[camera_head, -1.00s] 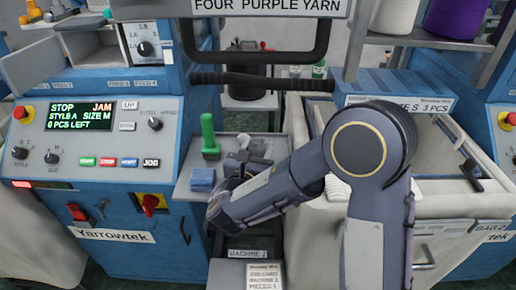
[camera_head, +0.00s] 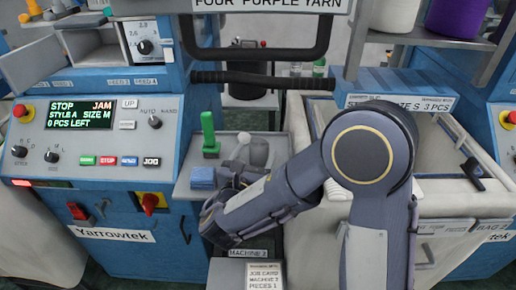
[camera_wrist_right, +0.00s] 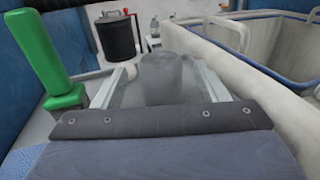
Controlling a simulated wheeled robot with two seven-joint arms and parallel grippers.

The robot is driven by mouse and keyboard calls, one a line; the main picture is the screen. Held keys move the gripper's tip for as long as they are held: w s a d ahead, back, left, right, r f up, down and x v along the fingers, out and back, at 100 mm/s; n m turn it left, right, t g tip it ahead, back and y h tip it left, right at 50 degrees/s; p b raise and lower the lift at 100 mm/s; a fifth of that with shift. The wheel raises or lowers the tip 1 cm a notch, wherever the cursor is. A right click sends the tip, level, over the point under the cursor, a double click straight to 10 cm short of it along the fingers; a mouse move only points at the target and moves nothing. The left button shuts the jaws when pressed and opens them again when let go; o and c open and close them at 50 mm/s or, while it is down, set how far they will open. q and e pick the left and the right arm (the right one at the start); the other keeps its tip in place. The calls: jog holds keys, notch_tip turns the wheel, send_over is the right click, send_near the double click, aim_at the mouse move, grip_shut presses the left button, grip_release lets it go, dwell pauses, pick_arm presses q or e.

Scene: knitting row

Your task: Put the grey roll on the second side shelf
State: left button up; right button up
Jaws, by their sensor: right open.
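The grey roll (camera_head: 259,152) stands upright on the small grey side shelf (camera_head: 188,182) between the blue machines. It also shows as a grey cylinder (camera_wrist_right: 160,78) in the right wrist view, between and beyond the finger lines. My right gripper (camera_head: 238,170) is open, low at the near side of the roll. In the wrist view the right gripper's pale fingers (camera_wrist_right: 163,92) spread to either side of the roll, with no clear grip on it. I cannot tell which shelf counts as the second. My left gripper is out of view.
A cream bag (camera_head: 310,220) is close on the right. A dark bar (camera_head: 265,79) crosses above the shelf.

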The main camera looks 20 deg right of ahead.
jog(key=v, duration=0.8)
jog(key=shift+s+a+b, duration=0.15)
jog(key=shift+s+b, duration=0.05)
jog(key=shift+b, duration=0.1)
